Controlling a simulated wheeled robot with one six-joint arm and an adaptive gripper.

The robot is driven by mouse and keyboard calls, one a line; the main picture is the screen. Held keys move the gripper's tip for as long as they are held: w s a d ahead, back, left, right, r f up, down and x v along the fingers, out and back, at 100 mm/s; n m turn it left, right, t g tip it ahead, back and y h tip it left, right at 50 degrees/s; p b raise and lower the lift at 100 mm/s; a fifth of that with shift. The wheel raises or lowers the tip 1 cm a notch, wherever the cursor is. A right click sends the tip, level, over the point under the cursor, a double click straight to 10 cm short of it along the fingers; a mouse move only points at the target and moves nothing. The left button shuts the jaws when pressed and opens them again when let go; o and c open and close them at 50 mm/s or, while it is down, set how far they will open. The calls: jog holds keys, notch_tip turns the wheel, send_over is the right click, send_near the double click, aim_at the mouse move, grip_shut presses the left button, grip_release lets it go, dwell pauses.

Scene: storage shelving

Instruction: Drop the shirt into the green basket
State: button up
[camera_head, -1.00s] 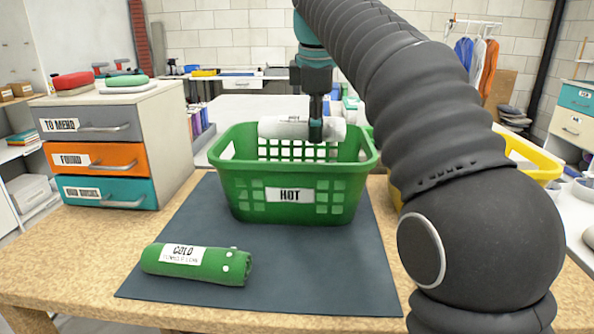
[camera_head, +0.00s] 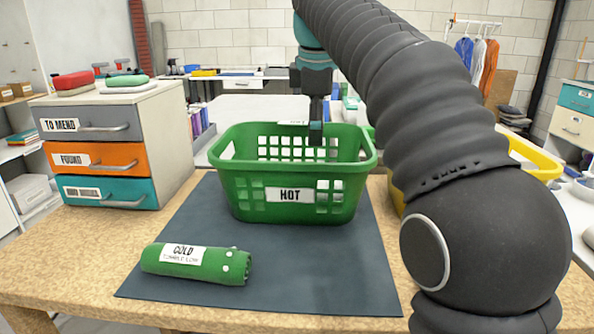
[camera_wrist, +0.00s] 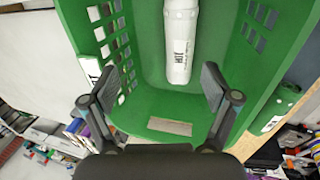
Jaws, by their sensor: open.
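The green basket (camera_head: 345,188), labelled HOT, stands upright on the dark mat. A white rolled shirt (camera_wrist: 180,45) with a HOT label is inside the basket in the wrist view; in the head view the basket's front wall hides it. My gripper (camera_head: 316,128) is over the far part of the basket. In the wrist view its two fingers (camera_wrist: 157,88) are spread apart, with nothing between them, and the white roll is clear of them. A green rolled garment (camera_head: 208,264) labelled COLD lies on the mat in front of the basket.
A drawer unit (camera_head: 150,140) with grey, orange and teal drawers stands at the left. A yellow basket (camera_head: 535,158) is at the right, partly behind my arm. The dark mat (camera_head: 320,270) is bare right of the green roll.

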jog(key=v, duration=0.7)
jog(key=shift+r, duration=0.1)
jog(key=shift+s, duration=0.1)
